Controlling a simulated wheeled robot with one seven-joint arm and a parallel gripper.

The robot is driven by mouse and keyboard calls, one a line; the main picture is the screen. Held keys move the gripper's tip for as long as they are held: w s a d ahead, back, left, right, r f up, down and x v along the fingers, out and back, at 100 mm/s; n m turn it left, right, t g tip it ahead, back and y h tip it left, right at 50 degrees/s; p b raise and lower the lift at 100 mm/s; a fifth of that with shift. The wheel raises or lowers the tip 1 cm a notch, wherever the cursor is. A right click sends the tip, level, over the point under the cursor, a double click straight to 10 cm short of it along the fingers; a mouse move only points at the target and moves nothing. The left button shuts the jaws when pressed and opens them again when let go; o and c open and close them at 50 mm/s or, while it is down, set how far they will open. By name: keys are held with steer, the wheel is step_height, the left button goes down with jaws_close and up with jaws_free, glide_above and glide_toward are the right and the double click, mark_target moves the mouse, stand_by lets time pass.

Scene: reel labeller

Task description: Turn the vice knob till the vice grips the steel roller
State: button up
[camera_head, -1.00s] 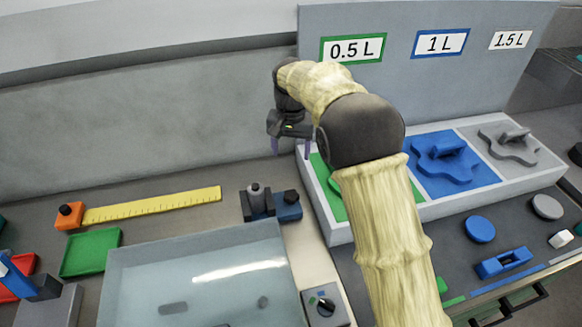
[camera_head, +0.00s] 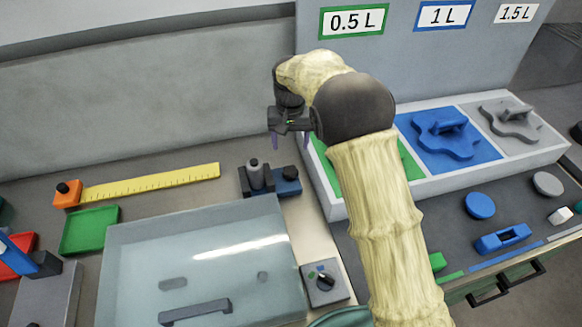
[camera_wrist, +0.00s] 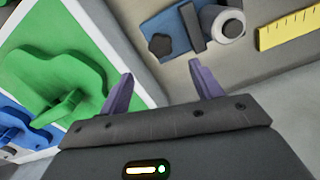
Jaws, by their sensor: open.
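The vice (camera_head: 289,187) is a small blue block with dark jaws beyond the tray's back edge. The steel roller (camera_head: 254,170), a grey cylinder, stands upright between the jaws; I cannot tell how tightly. The dark vice knob (camera_head: 290,172) is on the vice's right end. In the wrist view the knob (camera_wrist: 159,45) is a dark lobed disc, with a jaw (camera_wrist: 192,27) and the roller (camera_wrist: 230,27) to its right. My gripper (camera_head: 290,141) is open and empty, apart from the knob. Its purple fingers (camera_wrist: 160,76) show below the knob in the wrist view.
A white-rimmed tray (camera_head: 545,150) with green, blue and grey sections stands right of the vice. A clear-topped case (camera_head: 200,265) lies in front of it. A yellow ruler (camera_head: 150,184) lies to the left. A dial box (camera_head: 325,287) stands near the front.

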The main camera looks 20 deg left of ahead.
mark_target(291, 171)
step_height(291, 171, down, 11)
steer(key=shift+f+p, duration=0.1)
steer(key=shift+p, duration=0.6)
steer(key=c, duration=1)
